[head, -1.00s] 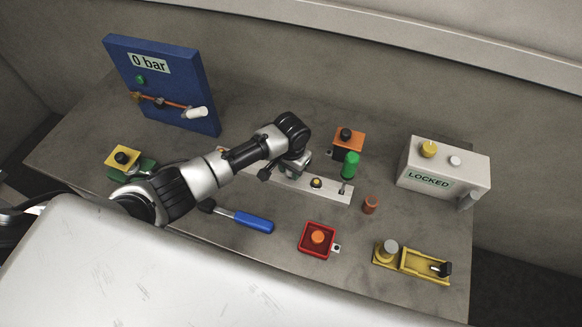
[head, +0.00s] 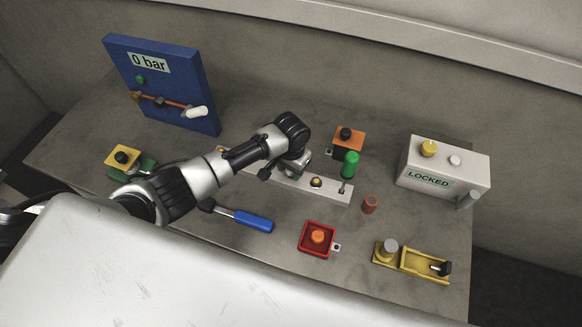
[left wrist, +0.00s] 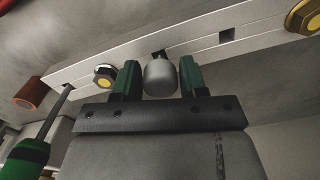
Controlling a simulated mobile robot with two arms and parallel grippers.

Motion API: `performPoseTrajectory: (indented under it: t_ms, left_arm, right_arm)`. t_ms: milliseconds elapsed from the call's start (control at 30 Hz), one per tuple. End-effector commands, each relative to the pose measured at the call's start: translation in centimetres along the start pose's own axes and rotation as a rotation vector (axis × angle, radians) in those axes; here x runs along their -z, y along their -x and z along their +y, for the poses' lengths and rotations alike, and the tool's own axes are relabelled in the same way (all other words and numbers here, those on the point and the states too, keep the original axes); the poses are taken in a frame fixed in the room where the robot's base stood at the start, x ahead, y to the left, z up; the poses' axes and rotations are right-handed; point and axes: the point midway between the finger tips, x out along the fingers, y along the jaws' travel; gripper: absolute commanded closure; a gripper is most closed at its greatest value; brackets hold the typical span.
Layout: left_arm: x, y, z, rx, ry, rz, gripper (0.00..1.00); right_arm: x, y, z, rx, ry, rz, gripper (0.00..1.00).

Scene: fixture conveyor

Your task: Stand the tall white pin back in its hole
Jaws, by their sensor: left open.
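My left gripper (head: 296,168) hangs over the left part of the pale fixture bar (head: 330,190), which also crosses the left wrist view (left wrist: 200,43). In the left wrist view its two green fingers (left wrist: 160,82) are open, one on each side of a whitish, round-ended pin (left wrist: 160,78). Small gaps show between pin and fingers. The pin's end lies in front of a dark hole (left wrist: 158,53) in the bar; I cannot tell whether it is in it. Another dark square hole (left wrist: 226,37) is further right. In the head view my arm hides the pin. My right gripper is not in view.
A green-handled tool (head: 350,163) stands at the bar's right end, near a brown cylinder (head: 370,204). An orange box (head: 348,140) is behind. A blue-handled tool (head: 252,221), a red button box (head: 317,239) and a yellow clamp (head: 412,262) lie in front.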

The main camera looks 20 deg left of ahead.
Motion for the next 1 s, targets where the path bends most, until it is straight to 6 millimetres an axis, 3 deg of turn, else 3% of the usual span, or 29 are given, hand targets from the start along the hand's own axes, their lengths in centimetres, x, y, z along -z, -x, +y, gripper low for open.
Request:
performPoseTrajectory:
  t_ms: [33, 200, 567, 667, 1000]
  left_arm:
    - [0.0, 0.0, 0.0, 0.000, 0.000, 0.000, 0.54]
    - [0.0, 0.0, 0.0, 0.000, 0.000, 0.000, 0.28]
    - [0.0, 0.5, 0.0, 0.000, 0.000, 0.001, 0.28]
    - [0.1, 1.7, -0.1, 0.001, -0.001, 0.002, 0.28]
    - [0.1, 8.3, 0.0, 0.001, -0.001, 0.004, 0.28]
  right_arm:
    - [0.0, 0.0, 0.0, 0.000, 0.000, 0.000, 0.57]
    - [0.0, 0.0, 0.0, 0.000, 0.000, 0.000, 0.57]
    - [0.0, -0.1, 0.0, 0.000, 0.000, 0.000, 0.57]
    - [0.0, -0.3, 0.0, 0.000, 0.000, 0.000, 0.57]
    - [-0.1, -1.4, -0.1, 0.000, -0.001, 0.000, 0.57]
